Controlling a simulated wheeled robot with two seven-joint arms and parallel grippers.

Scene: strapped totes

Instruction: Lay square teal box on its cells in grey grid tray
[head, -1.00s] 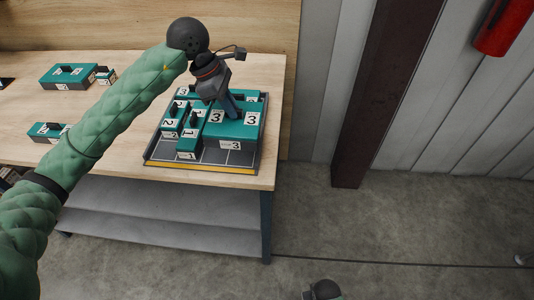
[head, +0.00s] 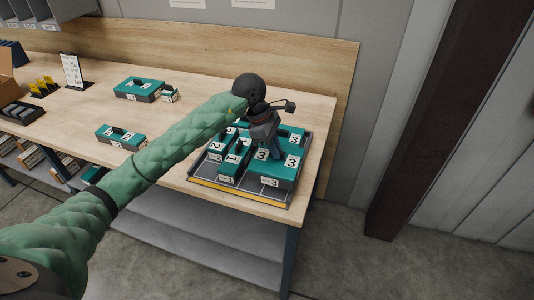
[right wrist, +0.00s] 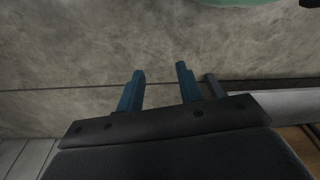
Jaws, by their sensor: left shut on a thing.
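The square teal box (head: 272,172), marked 3 on its top and front, is at the right front part of the grey grid tray (head: 236,195). My left gripper (head: 277,153) is shut on it from above, hiding part of its top. I cannot tell whether the box rests on the tray floor or hangs slightly above it. Teal boxes marked 1 (head: 232,160) and 2 (head: 215,150) stand to its left in the tray. My right gripper (right wrist: 160,70) shows in the right wrist view, fingers apart and empty above the floor.
Another teal box (head: 292,132) is at the tray's back right. More teal boxes lie on the table (head: 180,118), a long one (head: 138,88) at the back and one (head: 120,137) nearer the front. A dark red column (head: 410,130) stands right of the table.

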